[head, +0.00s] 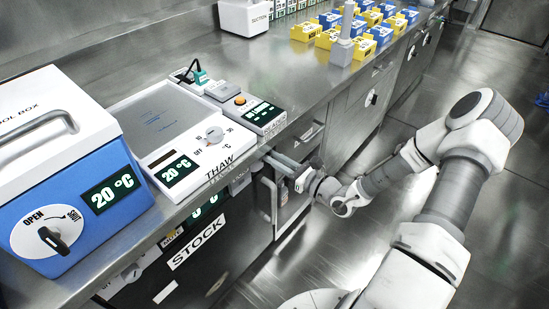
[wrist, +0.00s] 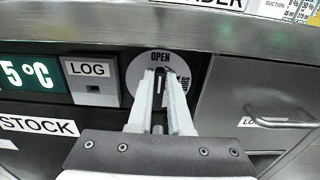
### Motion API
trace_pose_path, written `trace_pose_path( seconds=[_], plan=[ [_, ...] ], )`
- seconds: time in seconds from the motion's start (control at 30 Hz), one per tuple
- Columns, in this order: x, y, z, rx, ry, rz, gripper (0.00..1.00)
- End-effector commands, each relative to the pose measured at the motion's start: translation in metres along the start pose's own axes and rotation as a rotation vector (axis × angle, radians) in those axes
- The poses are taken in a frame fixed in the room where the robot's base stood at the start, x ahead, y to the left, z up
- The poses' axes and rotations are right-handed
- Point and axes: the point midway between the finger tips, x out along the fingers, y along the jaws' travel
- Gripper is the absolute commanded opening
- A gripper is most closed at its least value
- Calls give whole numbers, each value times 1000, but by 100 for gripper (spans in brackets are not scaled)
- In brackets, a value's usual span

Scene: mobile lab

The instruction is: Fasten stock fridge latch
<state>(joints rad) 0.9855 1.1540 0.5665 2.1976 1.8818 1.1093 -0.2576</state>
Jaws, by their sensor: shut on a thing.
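The stock fridge (head: 198,243) is a dark-fronted unit under the counter with a STOCK label, which also shows in the wrist view (wrist: 38,126). Its latch is a round white dial (wrist: 134,74) with OPEN at the top and SHUT at the right. My gripper (wrist: 161,74) is over the dial, its two grey fingers shut on the latch knob (wrist: 160,86). The knob is mostly hidden between the fingers; what shows looks upright, toward OPEN. In the head view my gripper (head: 276,160) is at the cabinet front just under the counter edge.
A LOG panel (wrist: 90,80) and a green temperature display (wrist: 28,76) are left of the dial. A drawer handle (wrist: 280,117) sticks out at the right. The counter edge (wrist: 225,38) runs just above. A blue cool box (head: 80,180) and thaw plate (head: 160,115) stand on the counter.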

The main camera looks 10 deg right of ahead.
Motion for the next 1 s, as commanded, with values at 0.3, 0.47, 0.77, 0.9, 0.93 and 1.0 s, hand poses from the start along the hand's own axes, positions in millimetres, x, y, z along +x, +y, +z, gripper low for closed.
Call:
trace_pose_path(
  seconds=[0.3,0.47,0.77,0.9,0.93,1.0],
  plan=[
    [0,-4,4,156,2,0,0],
    [0,-7,4,296,3,-1,0],
    [-1,-14,-1,580,1,-1,0],
    [-1,-17,-4,713,2,-1,0],
    [-1,-18,-5,742,1,-2,0],
    [-1,-19,-6,808,2,-1,0]
  ],
)
